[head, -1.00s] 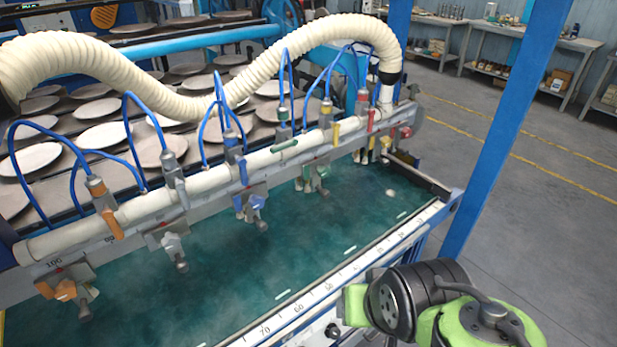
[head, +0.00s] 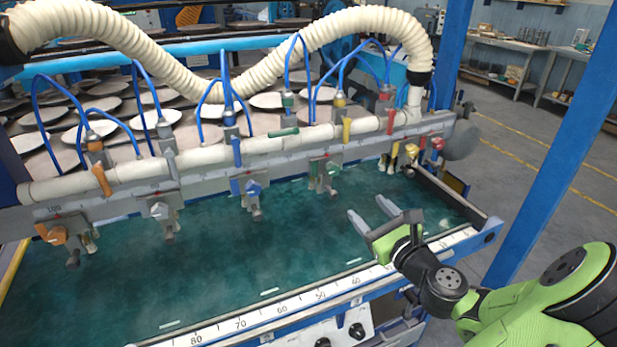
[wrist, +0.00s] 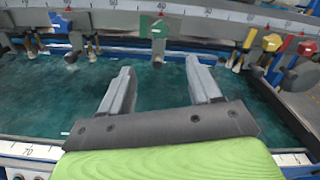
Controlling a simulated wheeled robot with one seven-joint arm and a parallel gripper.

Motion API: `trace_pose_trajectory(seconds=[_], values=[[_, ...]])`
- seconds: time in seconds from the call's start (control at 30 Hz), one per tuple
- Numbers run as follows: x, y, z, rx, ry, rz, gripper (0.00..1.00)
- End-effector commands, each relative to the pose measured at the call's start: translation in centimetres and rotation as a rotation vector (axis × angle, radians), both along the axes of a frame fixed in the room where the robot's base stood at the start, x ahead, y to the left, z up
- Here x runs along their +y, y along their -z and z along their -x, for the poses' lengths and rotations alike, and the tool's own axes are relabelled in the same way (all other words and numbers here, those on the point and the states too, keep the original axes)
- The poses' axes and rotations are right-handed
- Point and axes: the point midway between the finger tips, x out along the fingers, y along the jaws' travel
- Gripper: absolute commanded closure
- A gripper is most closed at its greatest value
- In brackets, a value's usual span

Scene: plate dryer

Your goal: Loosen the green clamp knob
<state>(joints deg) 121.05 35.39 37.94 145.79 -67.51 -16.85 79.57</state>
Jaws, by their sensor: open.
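The green clamp (head: 325,172) hangs on the grey rail below the white pipe, between the blue and yellow clamps. Its knob (head: 334,192) points down and toward me. In the wrist view, the green clamp (wrist: 158,27) is at the top centre, with its small grey knob (wrist: 158,62) between the fingertips in the picture but beyond them. My gripper (head: 367,206) is open and empty over the teal belt, to the right of the green clamp and nearer me. In the wrist view, my gripper's fingers (wrist: 160,66) point toward the clamp, without visible contact.
Blue (head: 252,190), grey (head: 160,208) and orange (head: 60,235) clamps hang to the left; yellow (head: 411,151) and red (head: 437,145) ones to the right. The scaled front rail (head: 265,310) runs beneath my arm. A blue post (head: 560,140) stands right. The belt (head: 230,265) is clear.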

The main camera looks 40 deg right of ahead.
Motion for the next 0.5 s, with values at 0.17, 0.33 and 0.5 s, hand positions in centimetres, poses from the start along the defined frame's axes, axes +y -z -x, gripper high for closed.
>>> trace_pose_trajectory(seconds=[0.17, 0.33, 0.5], values=[[-0.5, -0.9, -0.4, -0.020, 0.006, -0.012, 0.37], [-0.8, -1.1, -2.0, -0.015, 0.003, -0.014, 0.37], [-1.8, -0.5, -5.6, -0.008, 0.000, -0.003, 0.37]])
